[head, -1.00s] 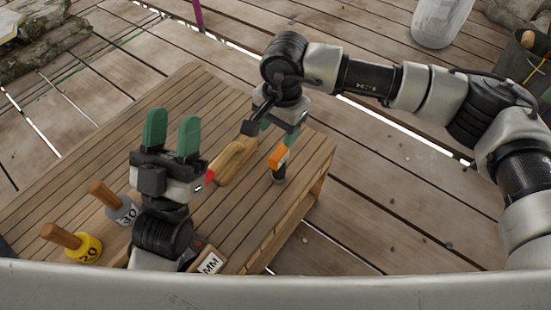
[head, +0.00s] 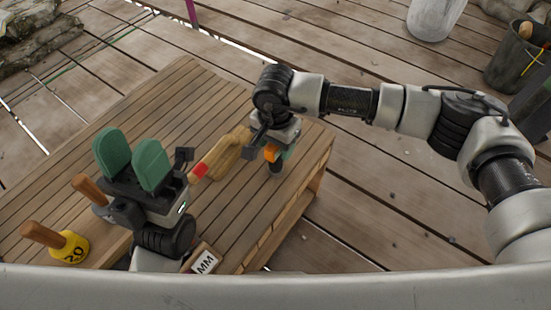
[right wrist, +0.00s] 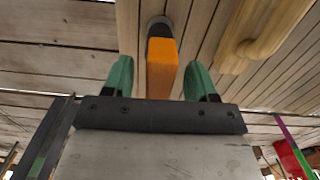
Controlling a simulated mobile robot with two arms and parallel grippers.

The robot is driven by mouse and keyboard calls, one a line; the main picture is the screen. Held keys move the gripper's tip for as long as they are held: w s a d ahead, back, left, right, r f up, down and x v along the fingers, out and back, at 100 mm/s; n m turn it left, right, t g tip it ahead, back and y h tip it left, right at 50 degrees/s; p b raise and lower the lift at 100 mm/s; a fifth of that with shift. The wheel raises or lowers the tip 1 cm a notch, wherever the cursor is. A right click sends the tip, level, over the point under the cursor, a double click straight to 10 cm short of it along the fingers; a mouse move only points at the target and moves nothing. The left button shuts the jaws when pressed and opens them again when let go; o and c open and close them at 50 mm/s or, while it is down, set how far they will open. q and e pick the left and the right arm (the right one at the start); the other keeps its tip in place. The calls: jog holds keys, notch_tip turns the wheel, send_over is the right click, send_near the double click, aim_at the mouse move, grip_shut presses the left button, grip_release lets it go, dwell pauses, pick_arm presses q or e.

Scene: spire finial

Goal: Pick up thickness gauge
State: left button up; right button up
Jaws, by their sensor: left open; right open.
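An orange upright tool with a dark round foot, apparently the thickness gauge (head: 270,154), stands on the slatted wooden table near its right edge. My right gripper (head: 279,146) is over it from above, partly hiding it. In the right wrist view the orange gauge body (right wrist: 161,70) lies between the two green fingers of the open right gripper (right wrist: 160,80), with a visible gap on each side. My left gripper (head: 131,152) is open and empty, raised above the near left part of the table, its green fingers pointing up.
A yellow weight marked 20 (head: 72,247), another wooden handle (head: 89,189) and a block marked MM (head: 205,262) are near the front. The table's far left is clear.

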jog(key=shift+f, duration=0.55)
jog(key=shift+r, duration=0.1)
jog(key=c, duration=0.9)
